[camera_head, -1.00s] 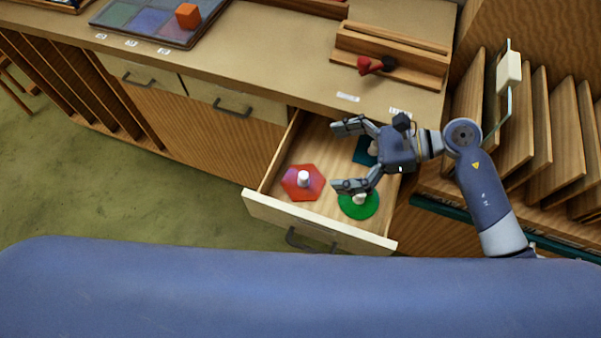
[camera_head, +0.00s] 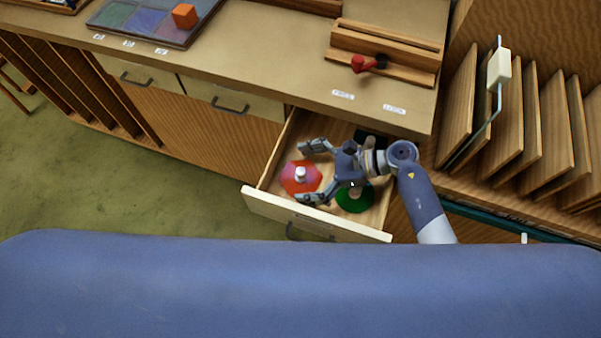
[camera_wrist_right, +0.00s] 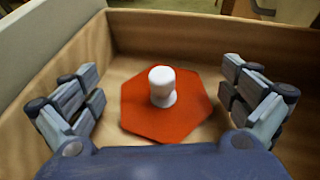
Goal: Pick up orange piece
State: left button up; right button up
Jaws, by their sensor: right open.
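The orange-red hexagonal piece (camera_head: 287,178) with a white knob (camera_head: 300,174) lies flat in the open drawer (camera_head: 262,201). In the right wrist view the piece (camera_wrist_right: 137,112) and its upright knob (camera_wrist_right: 161,85) are centred between the fingers. My right gripper (camera_head: 309,172) is open and empty. Its two fingers stand apart on either side of the knob, and I see no contact. A green round piece (camera_head: 352,203) lies partly under my right gripper, and a dark piece (camera_head: 362,137) is mostly hidden by my arm. My left gripper is not in view.
The drawer walls enclose the pieces closely. On the counter (camera_head: 270,60) above are a wooden rack (camera_head: 385,45) with a red-handled object (camera_head: 362,64) and a panel tray with an orange cube (camera_head: 184,16). Wooden boards (camera_head: 510,110) stand upright at the right.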

jog(key=shift+a+f, duration=0.15)
jog(key=shift+a, duration=0.1)
jog(key=c, duration=0.9)
jog(key=shift+o, duration=0.2)
